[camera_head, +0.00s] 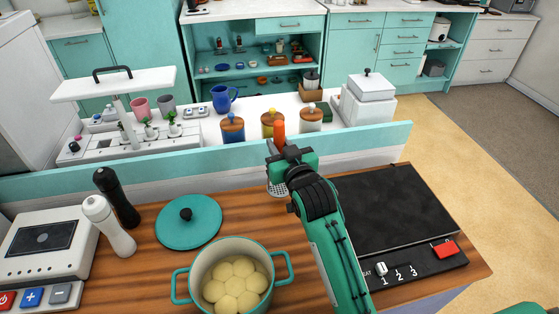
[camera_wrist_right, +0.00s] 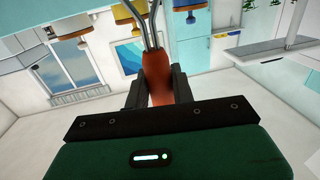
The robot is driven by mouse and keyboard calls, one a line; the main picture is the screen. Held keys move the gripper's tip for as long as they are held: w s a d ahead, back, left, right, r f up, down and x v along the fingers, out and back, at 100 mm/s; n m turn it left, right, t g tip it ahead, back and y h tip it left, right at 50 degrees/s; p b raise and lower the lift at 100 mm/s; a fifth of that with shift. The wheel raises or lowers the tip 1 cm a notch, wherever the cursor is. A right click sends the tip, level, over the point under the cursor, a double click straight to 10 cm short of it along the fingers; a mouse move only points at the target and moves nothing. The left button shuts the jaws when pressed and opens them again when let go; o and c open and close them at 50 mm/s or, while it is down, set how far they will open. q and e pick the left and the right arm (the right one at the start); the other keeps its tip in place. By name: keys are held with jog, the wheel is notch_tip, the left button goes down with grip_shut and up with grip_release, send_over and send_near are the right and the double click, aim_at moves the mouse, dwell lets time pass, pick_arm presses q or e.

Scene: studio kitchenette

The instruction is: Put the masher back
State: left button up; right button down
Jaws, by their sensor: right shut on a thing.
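My right gripper (camera_head: 284,152) is shut on the masher's orange-red handle (camera_head: 279,133), whose top sticks up above the jaws. The masher's perforated metal head (camera_head: 277,190) hangs below the gripper, over the wooden counter behind the pot; I cannot tell exactly how high. In the right wrist view the handle (camera_wrist_right: 158,85) sits between the two dark fingers, and two metal rods run from it out of the top edge. The teal pot (camera_head: 198,262) holds pale round potatoes (camera_head: 235,284). My left gripper is not in view.
A teal lid (camera_head: 188,222), black mill (camera_head: 118,198) and white mill (camera_head: 108,226) stand left of the pot. A black hob (camera_head: 395,210) is right of my arm. A raised teal ledge (camera_head: 370,141) runs behind the counter, with jars (camera_head: 232,128) beyond it.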

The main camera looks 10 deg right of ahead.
jog(key=shift+f, duration=2.5)
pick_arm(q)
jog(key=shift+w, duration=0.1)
pick_arm(e)
jog(key=c, duration=1.2)
grip_release()
pick_arm(q)
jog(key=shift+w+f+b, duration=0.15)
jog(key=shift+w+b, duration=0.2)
jog(key=shift+b, duration=0.3)
pick_arm(e)
jog(key=s, duration=0.4)
jog(key=s+d, duration=0.1)
jog(key=s, duration=0.3)
jog(key=s+d, duration=0.1)
jog(key=s, duration=0.3)
jog(key=shift+r, duration=0.3)
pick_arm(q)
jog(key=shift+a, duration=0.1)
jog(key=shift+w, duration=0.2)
